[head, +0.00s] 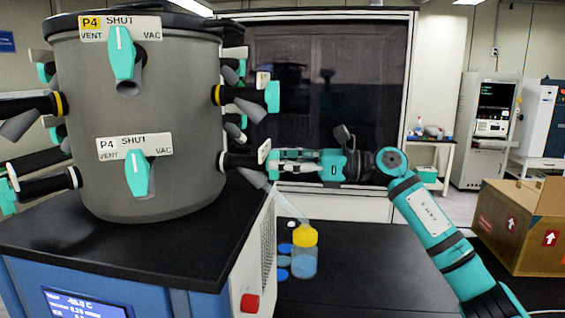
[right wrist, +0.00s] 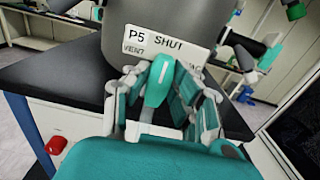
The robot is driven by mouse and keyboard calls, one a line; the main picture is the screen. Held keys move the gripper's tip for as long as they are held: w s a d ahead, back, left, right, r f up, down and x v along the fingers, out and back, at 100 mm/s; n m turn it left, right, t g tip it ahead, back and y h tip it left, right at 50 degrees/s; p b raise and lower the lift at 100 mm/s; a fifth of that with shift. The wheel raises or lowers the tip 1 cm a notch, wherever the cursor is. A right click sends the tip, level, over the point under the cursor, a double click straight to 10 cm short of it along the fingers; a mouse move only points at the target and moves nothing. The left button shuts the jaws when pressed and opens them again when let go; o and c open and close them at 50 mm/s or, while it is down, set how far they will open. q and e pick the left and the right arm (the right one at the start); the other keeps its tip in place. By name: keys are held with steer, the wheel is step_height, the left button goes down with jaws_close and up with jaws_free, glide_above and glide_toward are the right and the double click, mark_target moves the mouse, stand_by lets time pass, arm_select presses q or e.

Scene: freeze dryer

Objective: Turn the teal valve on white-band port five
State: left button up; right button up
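The white-band port five label (right wrist: 165,42) reads P5, SHUT and VENT in the right wrist view, with VAC partly covered. Its teal valve (right wrist: 157,82) stands roughly upright below the label, its top end toward SHUT. My right gripper (right wrist: 160,92) has one finger on each side of the valve handle; the fingers look spread, and contact is unclear. In the head view my right gripper (head: 290,163) reaches in from the right to the lower port on the drum's right side. The label there is edge-on and the valve is hidden by the fingers. My left gripper is out of view.
The grey drum (head: 190,80) carries yellow-band ports above and white-band ports below, including P4 (head: 138,172). A yellow-capped bottle (head: 304,252) stands on the bench below my right gripper. A red button (right wrist: 57,145) is on the cabinet. A cardboard box (head: 520,225) stands at right.

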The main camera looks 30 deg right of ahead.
jaws_close()
steer(key=shift+m, duration=0.3)
steer(key=m+p, duration=0.2)
steer(key=m, duration=0.3)
steer(key=shift+w+p, duration=0.1)
steer(key=shift+p, duration=0.25)
steer(key=m+p, duration=0.2)
steer(key=m, duration=0.3)
steer(key=shift+d+p, duration=0.1)
steer(key=shift+p, duration=0.25)
steer(key=shift+f+m+p, duration=0.15)
steer(key=shift+m+p, duration=0.15)
steer(key=shift+m, duration=0.3)
steer(key=shift+w, duration=0.1)
steer(key=shift+f, duration=0.1)
steer(key=shift+o, duration=2.4)
jaws_free()
